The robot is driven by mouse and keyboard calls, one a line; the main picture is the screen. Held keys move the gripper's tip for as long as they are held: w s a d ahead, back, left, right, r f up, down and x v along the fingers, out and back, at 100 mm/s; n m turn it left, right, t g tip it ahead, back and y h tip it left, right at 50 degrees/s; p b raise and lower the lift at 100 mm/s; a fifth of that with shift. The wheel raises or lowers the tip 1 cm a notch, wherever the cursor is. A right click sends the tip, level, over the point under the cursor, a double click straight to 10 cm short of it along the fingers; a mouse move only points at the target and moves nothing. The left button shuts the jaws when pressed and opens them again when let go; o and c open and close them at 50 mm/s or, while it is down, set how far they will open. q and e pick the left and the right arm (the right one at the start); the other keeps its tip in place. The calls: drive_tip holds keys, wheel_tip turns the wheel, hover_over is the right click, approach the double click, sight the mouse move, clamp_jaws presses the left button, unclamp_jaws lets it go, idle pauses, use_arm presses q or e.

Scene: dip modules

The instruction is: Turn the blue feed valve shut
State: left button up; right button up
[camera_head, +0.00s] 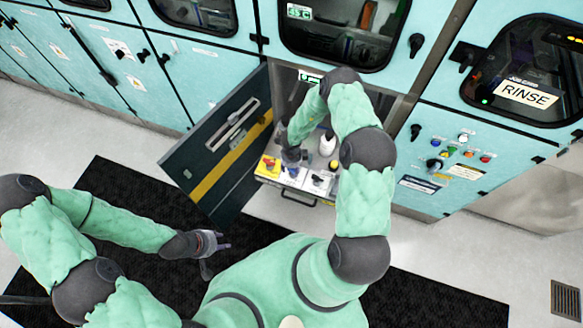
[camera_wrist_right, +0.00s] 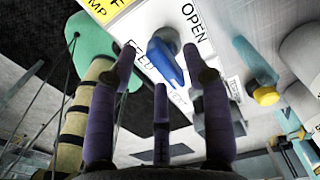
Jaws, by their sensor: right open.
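The blue feed valve (camera_wrist_right: 168,64) shows in the right wrist view as a blue lever on a white panel (camera_wrist_right: 140,22). Labels "OPEN" and "FEED" are printed beside it. My right gripper (camera_wrist_right: 158,48) is open, its dark purple fingers spread around the lever in the picture; I cannot tell if they touch it. In the head view my right gripper (camera_head: 291,157) is above the pulled-out drawer panel, and the blue valve (camera_head: 293,172) shows just below it, partly hidden. My left gripper (camera_head: 213,254) is open and empty, low at the left over the dark mat.
A red handle on a yellow plate (camera_head: 269,164) is left of the blue valve. A white bottle (camera_head: 327,143) stands behind the panel. The open dark door (camera_head: 222,145) is to the left. A button panel (camera_head: 458,150) is on the cabinet at right.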

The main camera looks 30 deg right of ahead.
wheel_tip(320, 180, up, 12)
idle(0.6)
idle(0.4)
drive_tip(key=s+a+f+n+t+b, duration=0.1)
drive_tip(key=s+a+f+n+b, duration=0.2)
drive_tip(key=s+f+n+b, duration=0.25)
drive_tip(key=s+a+f+n+b, duration=0.2)
drive_tip(key=a+f+n+b, duration=0.15)
drive_tip(key=f+n, duration=0.35)
drive_tip(key=s+a+f+n+y+b, duration=0.4)
drive_tip(key=s+a+n+b, duration=0.3)
drive_tip(key=s+a+n, duration=0.2)
drive_tip(key=shift+s+a+n+g, duration=0.35)
drive_tip(key=shift+a+n, duration=0.65)
drive_tip(key=shift+n, duration=1.05)
drive_tip(key=shift+f, duration=0.1)
